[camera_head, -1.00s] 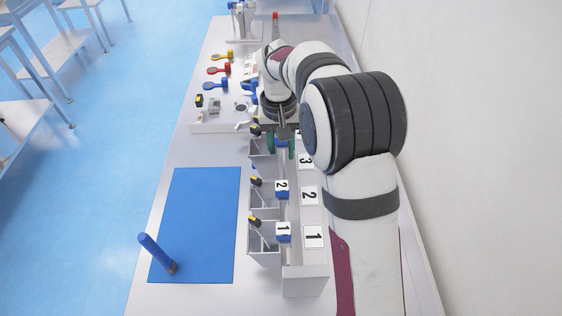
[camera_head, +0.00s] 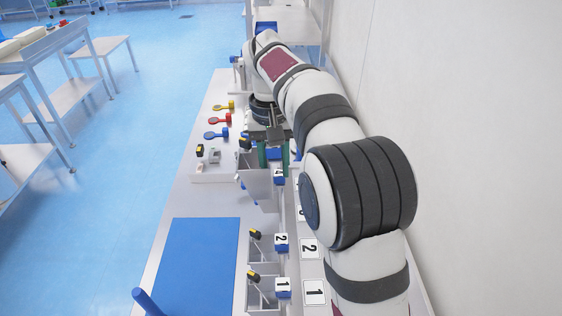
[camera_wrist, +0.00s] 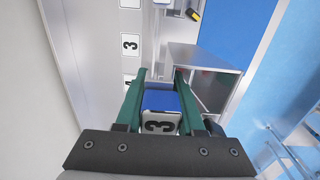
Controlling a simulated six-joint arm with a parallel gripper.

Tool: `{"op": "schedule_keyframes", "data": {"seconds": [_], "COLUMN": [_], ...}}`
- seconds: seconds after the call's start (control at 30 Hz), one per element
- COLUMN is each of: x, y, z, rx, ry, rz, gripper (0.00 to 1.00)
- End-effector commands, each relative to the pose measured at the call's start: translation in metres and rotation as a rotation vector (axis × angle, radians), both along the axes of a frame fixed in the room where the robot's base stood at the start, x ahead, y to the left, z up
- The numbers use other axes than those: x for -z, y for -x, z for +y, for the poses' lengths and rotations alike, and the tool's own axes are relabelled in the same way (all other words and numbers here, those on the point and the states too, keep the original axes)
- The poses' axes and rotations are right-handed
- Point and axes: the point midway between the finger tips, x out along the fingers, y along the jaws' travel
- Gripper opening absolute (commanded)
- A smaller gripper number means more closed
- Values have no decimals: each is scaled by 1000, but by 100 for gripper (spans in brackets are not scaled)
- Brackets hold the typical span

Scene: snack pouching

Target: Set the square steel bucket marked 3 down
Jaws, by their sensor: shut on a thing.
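The square steel bucket marked 3 (camera_head: 258,189) hangs from my gripper (camera_head: 272,155). In the wrist view, my gripper (camera_wrist: 160,78) has its green fingers shut on the bucket's blue handle block (camera_wrist: 160,101), which carries a white label 3. The bucket's grey body (camera_wrist: 203,57) shows beyond the right finger. In the head view it looks raised above the bench, though the gap beneath it is hard to judge. A floor placard 3 (camera_wrist: 130,44) lies to the left of the bucket in the wrist view.
Buckets 2 (camera_head: 262,255) and 1 (camera_head: 262,290) stand nearer along the row, beside placards 2 (camera_head: 309,248) and 1 (camera_head: 315,292). A blue mat (camera_head: 198,265) lies to their left. Red (camera_head: 217,134) and yellow scoops (camera_head: 224,106) lie farther back. A wall rises on the right.

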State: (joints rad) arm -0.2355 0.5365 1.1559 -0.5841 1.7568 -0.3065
Motion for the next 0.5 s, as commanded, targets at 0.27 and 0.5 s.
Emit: {"op": "schedule_keyframes", "data": {"seconds": [0.27, 0.5], "x": [92, 151], "y": [25, 62], "z": [103, 165], "rx": [-24, -3], "ry": [-11, -37], "rz": [3, 0], "gripper": [0, 0]}}
